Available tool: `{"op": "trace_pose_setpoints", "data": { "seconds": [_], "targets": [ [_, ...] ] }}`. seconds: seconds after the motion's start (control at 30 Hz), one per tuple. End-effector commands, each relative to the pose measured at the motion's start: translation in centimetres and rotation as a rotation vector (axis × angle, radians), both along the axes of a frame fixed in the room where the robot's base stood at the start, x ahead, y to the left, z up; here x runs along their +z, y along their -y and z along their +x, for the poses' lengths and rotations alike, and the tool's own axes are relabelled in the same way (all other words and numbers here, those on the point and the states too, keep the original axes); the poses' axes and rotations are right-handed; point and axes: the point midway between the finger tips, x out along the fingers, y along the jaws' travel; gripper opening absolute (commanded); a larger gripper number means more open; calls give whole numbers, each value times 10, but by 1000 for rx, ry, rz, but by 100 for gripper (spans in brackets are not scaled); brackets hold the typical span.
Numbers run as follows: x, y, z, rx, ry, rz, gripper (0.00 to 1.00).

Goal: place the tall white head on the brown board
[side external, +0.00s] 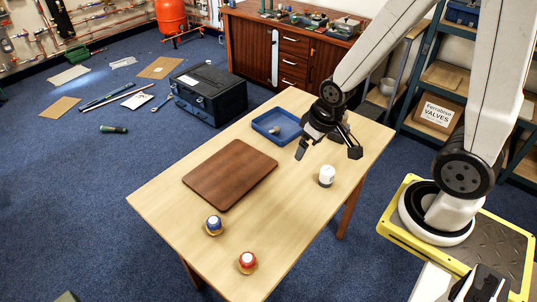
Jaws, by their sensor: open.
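The tall white head (327,176) stands upright on the light wooden table, right of the brown board and apart from it. The brown board (230,175) lies flat on the left half of the table, with nothing on it. My gripper (328,153) is open, with its two dark fingers spread apart. In the picture it is just above the white head, with nothing seen between the fingers. I cannot tell its exact height over the table.
A blue tray (258,127) with a small pale item in it sits behind the gripper. A blue-topped part (213,225) and a red-topped part (247,262) stand near the table's front end. Bare table (275,215) lies between the board and the white head.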

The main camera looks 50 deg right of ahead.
Motion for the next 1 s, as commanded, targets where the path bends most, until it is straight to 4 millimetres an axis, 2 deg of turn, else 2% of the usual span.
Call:
{"op": "trace_pose_setpoints", "data": {
  "seconds": [0.23, 0.4, 0.77, 1.0],
  "targets": [
    [17, -17, -6, 55, -32, 7, 100],
    [17, -16, -6, 131, -55, -9, 100],
    [5, -1, 1, 315, -91, -58, 100],
    [-13, 21, 8, 538, -130, -108, 100]
  ]
}}
